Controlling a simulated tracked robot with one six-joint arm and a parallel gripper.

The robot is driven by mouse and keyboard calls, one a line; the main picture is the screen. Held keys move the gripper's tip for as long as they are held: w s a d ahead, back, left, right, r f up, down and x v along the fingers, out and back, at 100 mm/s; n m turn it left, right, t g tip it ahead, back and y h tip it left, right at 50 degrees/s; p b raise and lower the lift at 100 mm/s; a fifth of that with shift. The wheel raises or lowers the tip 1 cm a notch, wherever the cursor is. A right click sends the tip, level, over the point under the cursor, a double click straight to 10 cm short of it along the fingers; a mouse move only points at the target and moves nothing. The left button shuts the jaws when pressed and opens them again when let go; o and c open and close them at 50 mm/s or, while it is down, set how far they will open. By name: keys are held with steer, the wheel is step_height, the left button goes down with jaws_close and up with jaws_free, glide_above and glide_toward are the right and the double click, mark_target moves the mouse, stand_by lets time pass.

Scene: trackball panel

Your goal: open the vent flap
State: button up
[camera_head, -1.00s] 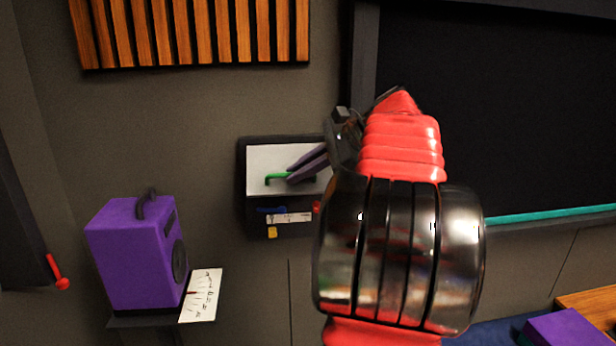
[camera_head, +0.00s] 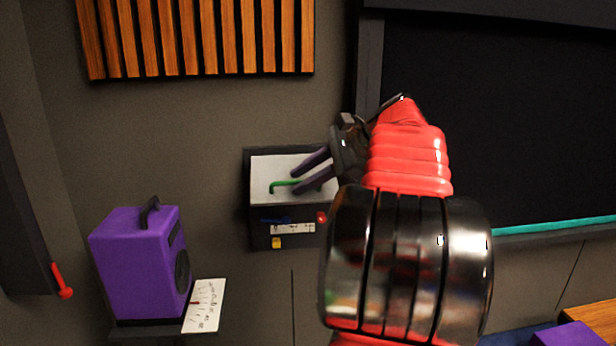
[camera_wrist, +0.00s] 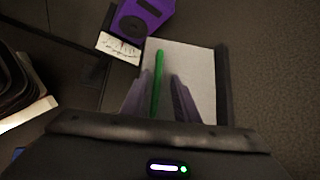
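The vent flap (camera_head: 262,171) is a white panel on a dark wall box, with a green bar handle (camera_head: 279,184) across it. The flap also shows in the wrist view (camera_wrist: 200,62), with the green handle (camera_wrist: 157,75) running lengthwise. My gripper (camera_head: 294,183) has two purple fingers, spread apart in front of the flap. In the wrist view the handle lies between the open fingers (camera_wrist: 155,85), nearer the left one. I cannot tell whether either finger touches it. My arm hides the right side of the box.
Below the flap are a blue part (camera_head: 276,220), a red knob (camera_head: 321,217), a yellow knob (camera_head: 277,243) and a white label. A purple speaker (camera_head: 135,265) and a paper card (camera_head: 204,305) are at lower left. Wooden slats (camera_head: 200,38) hang above; a dark board (camera_head: 500,110) is at right.

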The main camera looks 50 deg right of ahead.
steer(key=shift+s, duration=0.1)
steer(key=v, duration=1.3)
steer(key=shift+s+r, duration=0.15)
steer(key=shift+s, duration=0.1)
